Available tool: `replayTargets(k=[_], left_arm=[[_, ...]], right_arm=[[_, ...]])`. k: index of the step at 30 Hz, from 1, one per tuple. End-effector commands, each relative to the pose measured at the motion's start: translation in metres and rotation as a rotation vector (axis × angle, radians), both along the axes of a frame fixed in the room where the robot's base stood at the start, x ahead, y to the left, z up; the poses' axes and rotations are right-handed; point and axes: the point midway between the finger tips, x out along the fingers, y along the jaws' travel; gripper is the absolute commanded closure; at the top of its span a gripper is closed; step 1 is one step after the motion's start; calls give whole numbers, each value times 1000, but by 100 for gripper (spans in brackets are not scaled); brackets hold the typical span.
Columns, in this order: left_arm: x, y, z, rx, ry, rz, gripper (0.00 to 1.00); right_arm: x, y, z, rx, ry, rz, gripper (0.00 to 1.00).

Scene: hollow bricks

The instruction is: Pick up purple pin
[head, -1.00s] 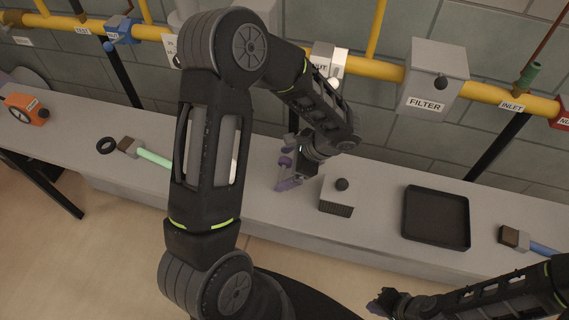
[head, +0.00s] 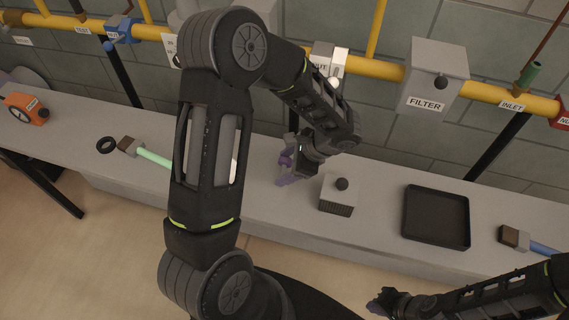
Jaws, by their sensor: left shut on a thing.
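My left gripper (head: 288,174) is over the bench, left of the small grey box with a black knob. It is shut on a small purple thing, which looks like the purple pin (head: 286,159). The gripper's own fingers are also purplish, so the pin's outline is hard to tell from them. I cannot tell whether the pin touches the bench. My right gripper (head: 381,303) is low in front of the bench at the bottom of the picture, and its jaws are too small and dark to read.
The grey box (head: 338,198) stands just right of my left gripper. A black tray (head: 436,216) lies empty farther right. A green-handled brush-like tool (head: 148,153) and black ring (head: 106,145) lie left. A blue-handled tool (head: 514,238) lies right. Yellow pipes (head: 385,68) run behind.

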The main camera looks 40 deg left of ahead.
Motion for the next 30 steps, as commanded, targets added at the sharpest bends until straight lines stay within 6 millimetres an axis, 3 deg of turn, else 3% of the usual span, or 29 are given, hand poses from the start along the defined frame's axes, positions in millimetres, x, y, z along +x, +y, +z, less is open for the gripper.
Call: replayTargets(k=[5, 16, 30], left_arm=[[0, 0, 0, 0, 0, 0, 71], [1, 0, 9, 1, -3, 2, 72], [1, 0, 89, 0, -4, 0, 72]], right_arm=[[0, 0, 0, 0, 0, 0, 100], [0, 0, -1, 0, 0, 0, 100], [1, 0, -8, 3, -3, 1, 100]])
